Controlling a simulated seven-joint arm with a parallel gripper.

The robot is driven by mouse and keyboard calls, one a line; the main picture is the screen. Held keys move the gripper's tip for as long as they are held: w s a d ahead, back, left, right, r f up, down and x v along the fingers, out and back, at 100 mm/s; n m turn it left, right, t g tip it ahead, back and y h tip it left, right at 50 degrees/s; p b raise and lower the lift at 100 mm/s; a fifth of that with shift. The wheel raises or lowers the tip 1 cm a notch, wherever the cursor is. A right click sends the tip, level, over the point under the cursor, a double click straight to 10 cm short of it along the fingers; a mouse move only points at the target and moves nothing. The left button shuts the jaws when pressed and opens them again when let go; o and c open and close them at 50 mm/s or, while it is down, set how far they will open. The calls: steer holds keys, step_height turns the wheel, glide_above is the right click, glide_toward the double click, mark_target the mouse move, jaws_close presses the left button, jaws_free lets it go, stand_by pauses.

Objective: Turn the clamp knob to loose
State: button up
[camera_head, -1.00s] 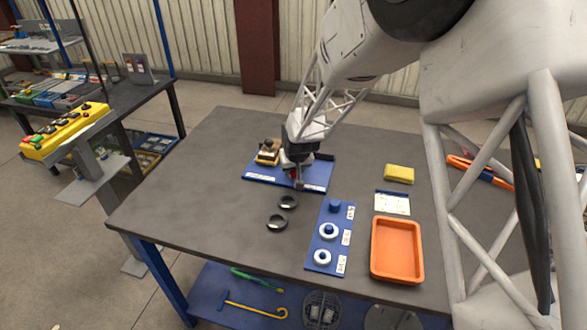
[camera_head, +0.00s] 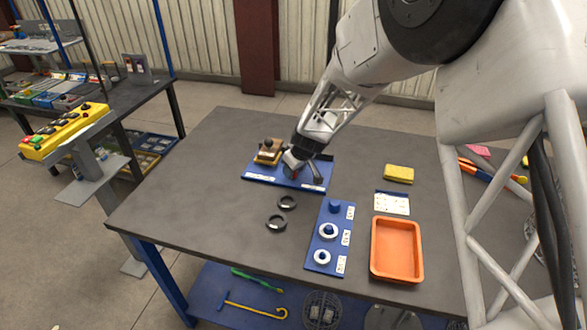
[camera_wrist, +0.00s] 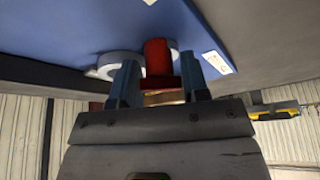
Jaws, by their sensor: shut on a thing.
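The red clamp knob (camera_wrist: 158,58) stands out from a blue board (camera_wrist: 105,30) in the wrist view, with a red crossbar at its near end. My gripper (camera_wrist: 160,82) has one blue-grey finger on each side of this crossbar and is shut on it. In the head view my gripper (camera_head: 293,166) is at the middle of the blue board (camera_head: 318,172) on the table. Only a little red of the knob (camera_head: 295,175) shows there; my gripper hides most of it. I cannot read a loose mark.
A yellow-and-dark block (camera_head: 268,153) stands on the board left of my gripper. Two black rings (camera_head: 277,222) lie in front. A blue panel with round parts (camera_head: 322,240), an orange tray (camera_head: 373,262) and a yellow sponge (camera_head: 398,173) are to the right. The left tabletop is clear.

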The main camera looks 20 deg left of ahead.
steer(key=shift+n, duration=0.7)
steer(key=shift+g, duration=0.3)
steer(key=o, duration=0.6)
steer(key=shift+o, duration=0.2)
steer(key=shift+m, duration=0.4)
steer(key=shift+m+t, duration=0.6)
steer(key=shift+m, duration=0.6)
steer(key=shift+h, duration=0.3)
steer(key=shift+m+t+h, duration=0.6)
steer(key=shift+m, duration=1.7)
